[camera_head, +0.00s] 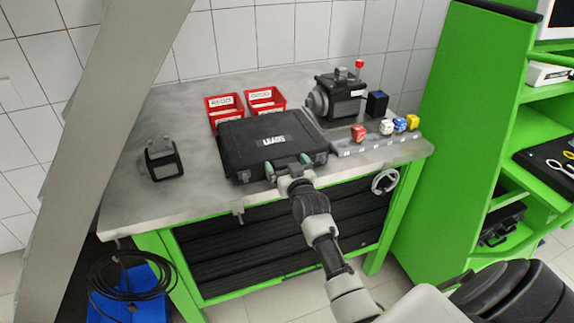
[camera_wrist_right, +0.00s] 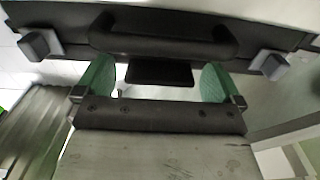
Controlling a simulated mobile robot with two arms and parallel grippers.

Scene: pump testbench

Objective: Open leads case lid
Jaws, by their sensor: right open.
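The black leads case (camera_head: 240,140), labelled LEADS, lies flat on the grey workbench with its lid closed. Its handle (camera_wrist_right: 165,42) is on the front side, between two grey latches (camera_wrist_right: 40,44) (camera_wrist_right: 271,64) in the right wrist view. My right gripper (camera_head: 289,165) is at the case's front edge, near the handle. Its green fingertips (camera_wrist_right: 156,80) are spread apart, close to the handle, with a dark flat piece showing between them. Whether they touch the case is hard to tell. My left gripper is not in view.
Two red bins (camera_head: 225,112) (camera_head: 265,102) stand behind the case. A pump (camera_head: 338,97) and a strip with coloured blocks (camera_head: 358,134) are to its right. A dark device (camera_head: 161,161) stands at left. The bench (camera_head: 195,198) is clear between it and the case.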

